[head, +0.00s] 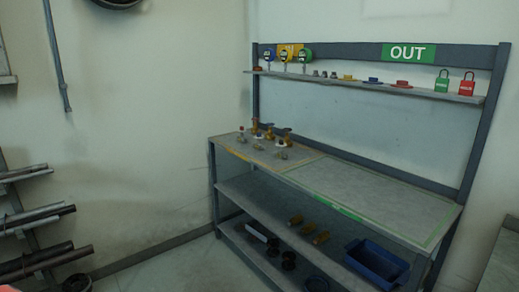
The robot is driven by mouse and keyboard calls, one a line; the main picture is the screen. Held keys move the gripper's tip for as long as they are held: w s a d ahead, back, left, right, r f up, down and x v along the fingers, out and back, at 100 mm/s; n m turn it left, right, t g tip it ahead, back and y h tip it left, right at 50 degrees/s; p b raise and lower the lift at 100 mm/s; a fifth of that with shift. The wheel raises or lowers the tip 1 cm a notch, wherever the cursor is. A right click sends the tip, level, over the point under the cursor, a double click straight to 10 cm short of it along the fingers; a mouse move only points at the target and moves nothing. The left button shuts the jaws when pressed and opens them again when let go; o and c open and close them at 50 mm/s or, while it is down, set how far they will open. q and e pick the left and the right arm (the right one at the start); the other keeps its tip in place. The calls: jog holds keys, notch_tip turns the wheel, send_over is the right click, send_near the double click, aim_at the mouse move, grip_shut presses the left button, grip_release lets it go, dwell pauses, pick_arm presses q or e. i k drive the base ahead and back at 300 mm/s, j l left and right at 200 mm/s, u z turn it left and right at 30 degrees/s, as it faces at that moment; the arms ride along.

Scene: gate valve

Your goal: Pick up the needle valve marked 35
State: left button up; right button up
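Several small brass and metal valves (269,132) stand on the left part of the workbench top (370,190), inside a yellow-outlined area. Some at the back are taller and brass-coloured, with dark tops. In front are smaller greyish fittings (281,155), and one piece at the left has a red top (241,131). Small white patches show among them, but no number is legible, so I cannot tell which is marked 35.
The green-outlined right half of the bench top is bare. An upper shelf (370,85) holds gauges, small parts and green and red padlocks under an OUT sign (408,52). A blue bin (377,262) and brass parts sit below. A pipe rack (35,220) stands left.

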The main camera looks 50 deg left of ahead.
aim_at(280, 154)
jog(key=u, duration=1.6)
